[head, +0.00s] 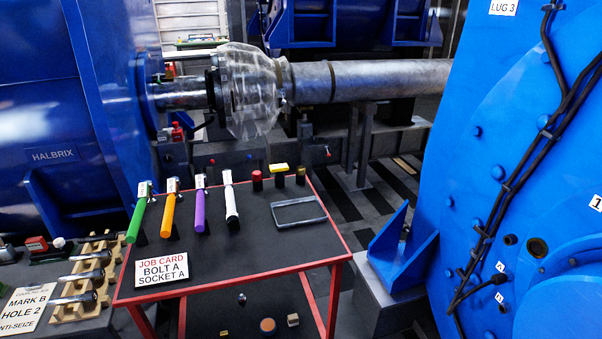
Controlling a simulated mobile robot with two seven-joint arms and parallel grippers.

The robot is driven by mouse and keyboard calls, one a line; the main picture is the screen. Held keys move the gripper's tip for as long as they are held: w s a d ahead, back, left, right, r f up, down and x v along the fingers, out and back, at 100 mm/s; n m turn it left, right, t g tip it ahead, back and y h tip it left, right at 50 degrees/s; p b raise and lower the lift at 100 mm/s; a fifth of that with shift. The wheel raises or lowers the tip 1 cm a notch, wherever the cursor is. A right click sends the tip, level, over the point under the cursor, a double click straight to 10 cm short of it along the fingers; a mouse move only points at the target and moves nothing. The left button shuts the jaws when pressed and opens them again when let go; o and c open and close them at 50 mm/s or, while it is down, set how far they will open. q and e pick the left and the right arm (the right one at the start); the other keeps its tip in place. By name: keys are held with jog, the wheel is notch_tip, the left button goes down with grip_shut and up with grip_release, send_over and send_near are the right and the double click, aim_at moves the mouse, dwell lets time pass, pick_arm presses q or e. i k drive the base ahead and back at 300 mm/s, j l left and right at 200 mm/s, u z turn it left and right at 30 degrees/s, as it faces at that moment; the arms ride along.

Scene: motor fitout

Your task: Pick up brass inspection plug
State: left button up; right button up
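Neither of my grippers is in view.
Tools with green (136,220), orange (168,216), purple (200,211) and white (231,203) handles lie on the cart. An empty grey-rimmed tray (299,224) and a job card (161,269) lie there too. A wooden rack of bolts (76,311) is at left.

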aim_at(300, 169)
jog(key=z, duration=3.25)
jog(key=u, duration=2.55)
jog(key=i+j, duration=0.35)
jog(key=i, duration=0.3)
